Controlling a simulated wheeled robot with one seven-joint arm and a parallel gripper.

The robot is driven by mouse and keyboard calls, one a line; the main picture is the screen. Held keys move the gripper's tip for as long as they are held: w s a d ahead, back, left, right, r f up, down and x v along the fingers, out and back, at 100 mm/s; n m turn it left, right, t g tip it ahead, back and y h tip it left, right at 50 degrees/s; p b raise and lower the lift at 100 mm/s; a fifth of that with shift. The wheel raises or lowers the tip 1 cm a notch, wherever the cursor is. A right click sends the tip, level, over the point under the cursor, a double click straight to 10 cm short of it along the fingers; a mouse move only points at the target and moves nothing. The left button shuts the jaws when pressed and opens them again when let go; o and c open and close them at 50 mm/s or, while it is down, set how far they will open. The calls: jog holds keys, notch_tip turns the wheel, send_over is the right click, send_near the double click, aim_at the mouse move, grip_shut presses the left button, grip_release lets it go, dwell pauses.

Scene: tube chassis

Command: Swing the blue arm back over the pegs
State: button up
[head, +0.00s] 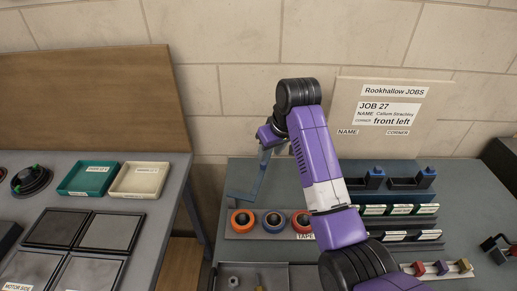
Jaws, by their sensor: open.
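No blue arm or row of pegs can be made out for certain. Two black fixtures with blue upright parts stand at the right rear of the bench, a left one (375,180) and a right one (427,179). I cannot tell whether either is the blue arm. My arm hides part of the bench middle.
Tape rolls, orange (243,220), blue-rimmed (273,221) and red (303,221), sit below my gripper. Right of my arm are labelled racks (399,210) and a coloured-block holder (437,269). The left bench holds a green tray (88,179) and a cream tray (139,181). A gap separates the benches.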

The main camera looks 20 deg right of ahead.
aim_at(263, 163)
jog(key=shift+w+p+x, duration=0.2)
jog(key=shift+p+x, duration=0.35)
jog(key=shift+x, duration=3.45)
jog(key=shift+r, duration=0.15)
grip_shut()
